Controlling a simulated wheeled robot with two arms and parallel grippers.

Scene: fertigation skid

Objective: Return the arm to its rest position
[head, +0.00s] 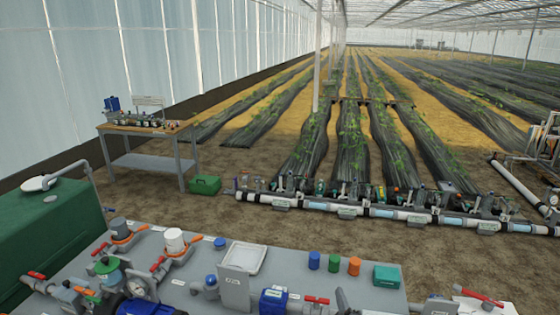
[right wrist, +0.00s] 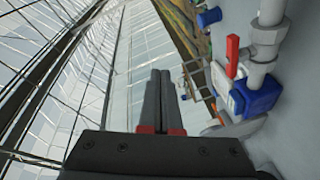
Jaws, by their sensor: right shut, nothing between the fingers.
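My right gripper (right wrist: 161,78) shows in the right wrist view with its two dark fingers pressed together and nothing between them. The fingers point up in that picture, past the skid's fittings, with the greenhouse roof and wall behind. A blue valve body (right wrist: 257,96) with a red handle (right wrist: 232,56) is to the right of the fingers, apart from them. In the head view, little of my right arm can be made out at the bottom edge. My left gripper is not in view.
The grey skid top (head: 215,290) carries pipes, red-handled valves, a gauge (head: 142,286), a white tray (head: 244,259), blue and orange caps (head: 354,265) and a teal box (head: 386,276). A green tank (head: 45,230) stands left. A workbench (head: 150,130) and open soil are beyond.

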